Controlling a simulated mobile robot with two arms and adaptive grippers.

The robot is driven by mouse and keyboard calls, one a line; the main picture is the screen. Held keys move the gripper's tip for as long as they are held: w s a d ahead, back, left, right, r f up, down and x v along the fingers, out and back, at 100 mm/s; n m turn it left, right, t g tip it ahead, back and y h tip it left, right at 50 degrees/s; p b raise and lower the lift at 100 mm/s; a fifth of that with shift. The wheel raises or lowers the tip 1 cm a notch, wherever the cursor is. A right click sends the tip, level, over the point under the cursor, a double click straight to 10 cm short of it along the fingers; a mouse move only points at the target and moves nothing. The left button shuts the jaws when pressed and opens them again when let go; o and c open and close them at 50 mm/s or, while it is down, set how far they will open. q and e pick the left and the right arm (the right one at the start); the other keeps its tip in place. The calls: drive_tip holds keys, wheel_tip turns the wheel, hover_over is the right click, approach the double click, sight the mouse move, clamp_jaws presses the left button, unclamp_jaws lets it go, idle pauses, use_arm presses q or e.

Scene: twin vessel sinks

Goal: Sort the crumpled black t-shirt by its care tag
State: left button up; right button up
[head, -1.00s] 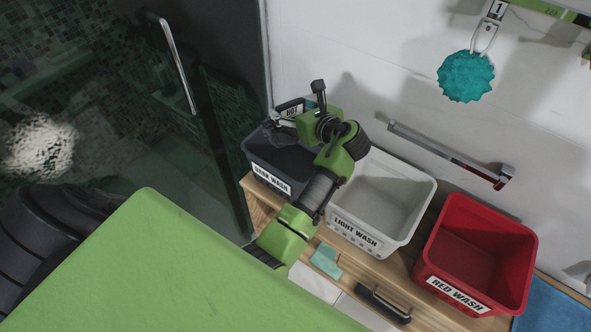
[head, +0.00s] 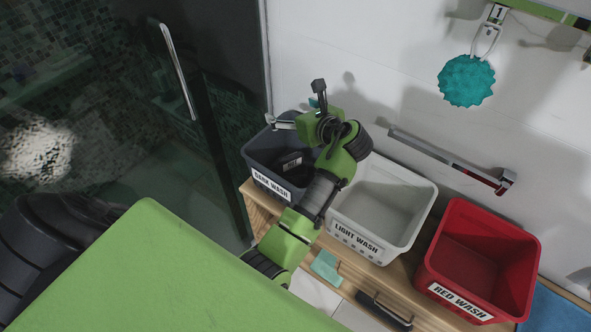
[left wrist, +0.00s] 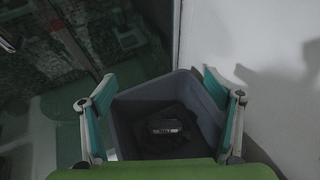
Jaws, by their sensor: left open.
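The black t-shirt (head: 285,172) lies crumpled inside the dark grey DARK WASH bin (head: 262,174), hard to make out against the dark walls. Its tag (head: 292,162) shows as a small dark label with lettering too small to read now. In the left wrist view the shirt (left wrist: 150,146) and tag (left wrist: 165,128) lie at the bottom of the bin (left wrist: 205,118). My left gripper (head: 294,113) is open and empty above the bin. Its teal-lined fingers (left wrist: 161,92) stand wide apart, with the shirt below and apart from them. My right gripper is in neither view.
A white LIGHT WASH bin (head: 418,217) and a red RED WASH bin (head: 522,262) stand to the right on the wooden cabinet (head: 392,277), and look empty. A towel bar (head: 440,155) and a teal sponge (head: 466,80) are on the wall. A glass door (head: 222,150) stands left.

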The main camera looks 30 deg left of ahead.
use_arm(q)
wheel_tip(320, 180, up, 8)
idle(0.6)
